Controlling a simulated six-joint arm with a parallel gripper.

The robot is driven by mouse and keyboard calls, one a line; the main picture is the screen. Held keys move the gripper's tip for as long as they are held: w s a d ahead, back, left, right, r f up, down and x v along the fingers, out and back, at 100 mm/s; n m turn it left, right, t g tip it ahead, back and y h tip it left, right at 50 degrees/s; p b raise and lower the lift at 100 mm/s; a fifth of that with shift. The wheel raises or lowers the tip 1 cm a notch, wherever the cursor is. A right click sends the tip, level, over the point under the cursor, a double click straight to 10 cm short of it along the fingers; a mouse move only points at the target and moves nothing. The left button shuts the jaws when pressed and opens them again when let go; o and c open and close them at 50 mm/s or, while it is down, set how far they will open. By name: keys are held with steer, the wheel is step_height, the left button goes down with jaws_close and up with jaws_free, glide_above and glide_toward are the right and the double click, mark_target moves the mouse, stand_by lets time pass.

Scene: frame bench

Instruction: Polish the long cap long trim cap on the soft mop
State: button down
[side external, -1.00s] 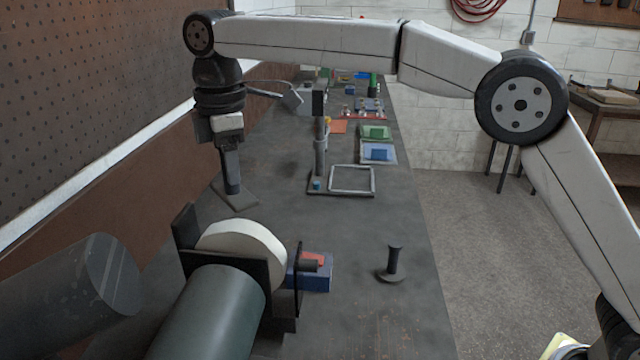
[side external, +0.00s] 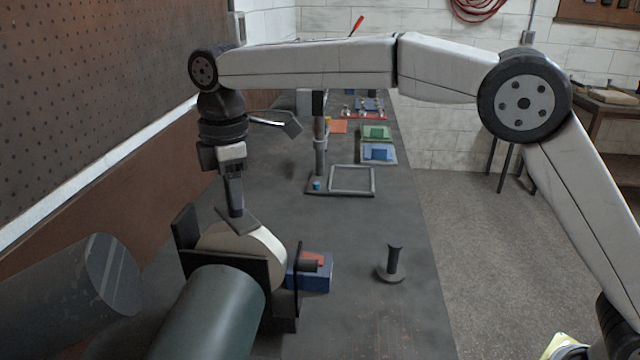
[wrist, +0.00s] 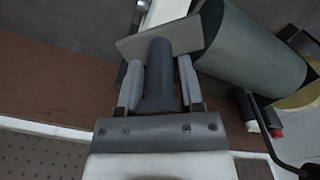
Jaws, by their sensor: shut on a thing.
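My gripper (side external: 232,180) is shut on the dark grey round stem of the long trim cap (side external: 238,219), whose flat plate hangs tilted below. In the wrist view the stem sits between my two fingers (wrist: 160,85) and the plate (wrist: 190,35) lies beyond the fingertips. The soft mop, a broad cream-white wheel (side external: 250,243), stands upright beside the dark green motor drum (side external: 208,315). The plate overlaps the mop's top rim in the side view, at or very near contact; the exact contact is hidden. The mop also shows beyond the plate in the wrist view (wrist: 168,9).
A dark guard plate (side external: 186,230) stands at the mop's left. A blue box with a red top (side external: 313,275) and a dark spool-shaped piece (side external: 392,265) stand to the right. A post stand (side external: 319,150) and an empty frame (side external: 352,180) lie farther back. The pegboard wall bounds the left.

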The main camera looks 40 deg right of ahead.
steer(key=shift+f, duration=0.6)
stand_by(0.7)
steer(key=shift+r, duration=0.1)
stand_by(1.3)
steer(key=shift+r, duration=0.9)
steer(key=shift+f, duration=0.8)
stand_by(2.3)
steer(key=shift+r, duration=0.8)
steer(key=shift+r, duration=0.1)
